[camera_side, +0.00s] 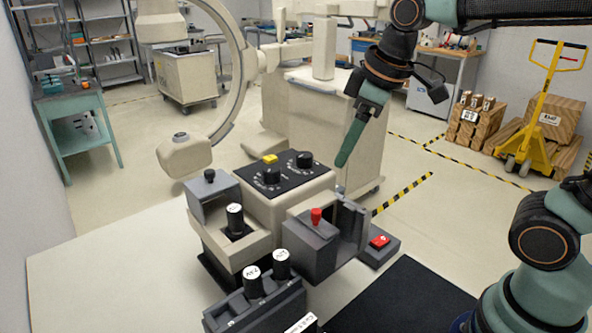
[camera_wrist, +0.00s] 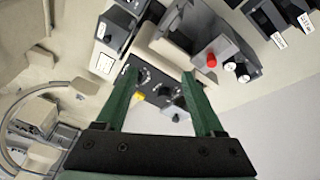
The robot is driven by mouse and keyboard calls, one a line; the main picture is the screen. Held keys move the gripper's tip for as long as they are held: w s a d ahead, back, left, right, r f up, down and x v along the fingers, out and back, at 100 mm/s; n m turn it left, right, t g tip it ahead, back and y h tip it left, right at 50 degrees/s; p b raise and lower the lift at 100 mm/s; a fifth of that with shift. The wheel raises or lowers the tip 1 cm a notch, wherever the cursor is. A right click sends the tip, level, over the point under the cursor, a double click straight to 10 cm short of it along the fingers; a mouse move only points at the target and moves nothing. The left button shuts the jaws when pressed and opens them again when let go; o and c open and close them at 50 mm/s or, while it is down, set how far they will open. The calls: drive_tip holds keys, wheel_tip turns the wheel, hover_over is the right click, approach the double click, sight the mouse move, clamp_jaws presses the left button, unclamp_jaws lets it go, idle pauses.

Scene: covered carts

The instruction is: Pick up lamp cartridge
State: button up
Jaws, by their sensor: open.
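Several black cylinders with white, lettered tops could be the lamp cartridge; I cannot tell which one it is. One cylinder (camera_side: 235,221) stands upright in an open bay of the beige console (camera_side: 290,198). Two more, a left cylinder (camera_side: 253,283) and a right cylinder (camera_side: 281,265), stand in a dark rack (camera_side: 270,308) in front. My gripper (camera_side: 343,163) is above and behind the console's right side, apart from all cylinders. In the wrist view my gripper (camera_wrist: 160,74) has its two green fingers spread, with nothing between them but the console behind.
A dark grey box with a red knob (camera_side: 316,216) stands at the console's front right. A red button box (camera_side: 381,242) lies beside it. A grey cover with a black knob (camera_side: 209,176) is at the left. The pale tabletop (camera_side: 100,275) is clear on the left.

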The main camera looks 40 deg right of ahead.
drive_tip(key=w+a+r+n+g, duration=0.1)
drive_tip(key=w+a+n+g, duration=0.1)
drive_tip(key=w+a+n, duration=0.55)
drive_tip(key=n+g, duration=0.2)
drive_tip(key=n, duration=0.7)
approach(234, 208)
drive_tip(key=shift+s+a+f+h, duration=0.2)
drive_tip(key=shift+s+a+h, duration=0.05)
drive_tip(key=shift+a+h, duration=0.1)
wheel_tip(234, 208, down, 6)
drive_tip(key=shift+r, duration=0.1)
drive_tip(key=shift+w+d+f, duration=0.1)
drive_tip(key=shift+w+f, duration=0.05)
drive_tip(key=shift+f, duration=1.25)
drive_tip(key=shift+w+f, duration=0.2)
drive_tip(key=shift+f, duration=1.25)
clamp_jaws()
